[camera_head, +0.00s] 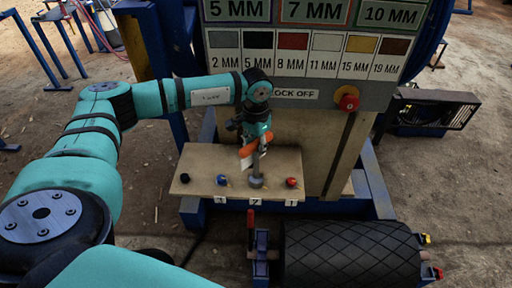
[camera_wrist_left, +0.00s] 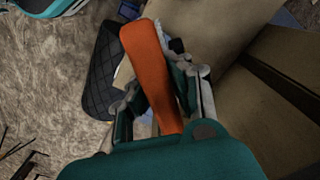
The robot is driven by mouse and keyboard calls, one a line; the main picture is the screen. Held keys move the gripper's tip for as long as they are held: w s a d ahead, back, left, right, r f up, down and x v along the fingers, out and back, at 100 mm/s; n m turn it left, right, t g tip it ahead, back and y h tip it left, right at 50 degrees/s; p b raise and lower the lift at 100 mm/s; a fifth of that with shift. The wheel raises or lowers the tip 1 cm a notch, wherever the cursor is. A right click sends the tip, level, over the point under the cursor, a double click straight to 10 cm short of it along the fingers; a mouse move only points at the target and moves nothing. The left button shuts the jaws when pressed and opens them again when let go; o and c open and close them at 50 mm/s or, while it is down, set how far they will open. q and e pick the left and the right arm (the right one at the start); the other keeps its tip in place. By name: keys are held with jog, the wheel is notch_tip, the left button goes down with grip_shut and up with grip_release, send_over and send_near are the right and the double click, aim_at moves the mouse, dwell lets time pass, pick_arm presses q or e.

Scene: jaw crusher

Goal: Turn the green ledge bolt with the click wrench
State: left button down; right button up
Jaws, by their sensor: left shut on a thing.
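My left gripper (camera_head: 254,142) is shut on the orange handle of the click wrench (camera_head: 248,149), above the wooden ledge (camera_head: 205,160). The wrench's grey shaft points down, and its round grey end stands at a bolt position on the ledge, between a blue bolt (camera_head: 222,180) and a red bolt (camera_head: 291,182). Whatever is under that end is hidden, so I cannot tell whether it is the green bolt. A dark bolt (camera_head: 185,178) sits at the ledge's left end. In the left wrist view the orange handle (camera_wrist_left: 150,62) lies between the gripper's fingers (camera_wrist_left: 160,90). My right gripper is not in view.
A size chart (camera_head: 300,45) and a red knob (camera_head: 347,98) are on the panel behind the ledge. A black ribbed roller (camera_head: 350,255) lies in front, right of a small red-handled clamp (camera_head: 251,225). Number labels (camera_head: 255,202) line the ledge's front edge. Bare ground is at left.

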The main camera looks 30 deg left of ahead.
pick_arm(q)
jog(key=shift+d+f+m+b, duration=0.1)
jog(key=shift+m+b, duration=0.2)
dwell(0.6)
jog(key=shift+m+b, duration=0.4)
jog(key=shift+m, duration=0.1)
dwell(0.7)
jog(key=shift+s+n, duration=0.1)
jog(key=shift+n, duration=0.2)
jog(key=shift+r, duration=0.2)
dwell(0.3)
